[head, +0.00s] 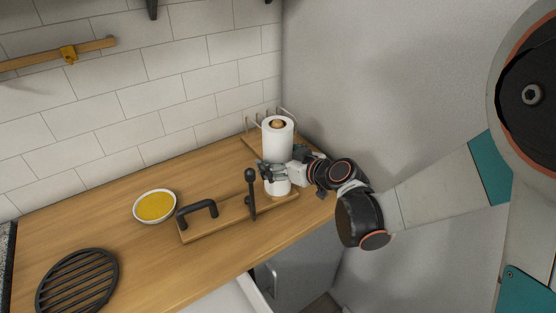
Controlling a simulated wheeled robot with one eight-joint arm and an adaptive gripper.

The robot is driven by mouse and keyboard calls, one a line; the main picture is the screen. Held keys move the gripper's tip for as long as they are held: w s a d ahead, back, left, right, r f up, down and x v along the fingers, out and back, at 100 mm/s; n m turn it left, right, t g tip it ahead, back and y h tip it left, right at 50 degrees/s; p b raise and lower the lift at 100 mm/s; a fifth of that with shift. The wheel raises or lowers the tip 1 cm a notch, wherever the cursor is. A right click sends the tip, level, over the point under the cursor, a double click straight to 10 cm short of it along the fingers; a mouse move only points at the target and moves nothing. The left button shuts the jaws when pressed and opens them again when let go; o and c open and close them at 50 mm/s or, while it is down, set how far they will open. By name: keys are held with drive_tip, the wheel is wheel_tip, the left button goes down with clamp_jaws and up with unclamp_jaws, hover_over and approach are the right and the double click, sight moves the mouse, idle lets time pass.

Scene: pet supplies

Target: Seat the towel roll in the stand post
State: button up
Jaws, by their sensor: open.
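The white towel roll (278,143) stands upright at the right end of the counter. A round brown piece shows in its top opening; I cannot tell whether it is a post or the core. My gripper (268,173) is open at the roll's lower half and covers part of it. White shows again below the fingers, just above a wooden board (228,218). I cannot tell whether the fingers touch the roll or whether its bottom rests on the board. A black upright post with a rounded top (251,190) stands just left of my gripper.
A black handle (197,211) rises from the board's left part. A white bowl with yellow contents (155,206) stands left of it, and a round black grate (78,283) lies front left. A wire rack (247,125) is behind the roll. A grey wall (370,90) bounds the right.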

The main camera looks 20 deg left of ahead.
drive_tip(key=shift+r, duration=0.1)
drive_tip(key=shift+d+r, duration=0.1)
drive_tip(key=shift+r, duration=0.05)
drive_tip(key=p+v, duration=0.2)
drive_tip(key=v, duration=0.9)
drive_tip(key=shift+s+d+r+p, duration=0.15)
drive_tip(key=shift+s+d+p, duration=0.15)
drive_tip(key=shift+p, duration=0.1)
drive_tip(key=s+d+r+m+h, duration=0.2)
drive_tip(key=s+d+m+h, duration=0.3)
drive_tip(key=d, duration=0.9)
drive_tip(key=s+d+r+m+h, duration=0.2)
drive_tip(key=s+d+m+h, duration=0.4)
drive_tip(key=s+d, duration=0.6)
drive_tip(key=shift+d+r+g+b, duration=0.3)
drive_tip(key=shift+d+g, duration=0.1)
drive_tip(key=shift+d, duration=0.45)
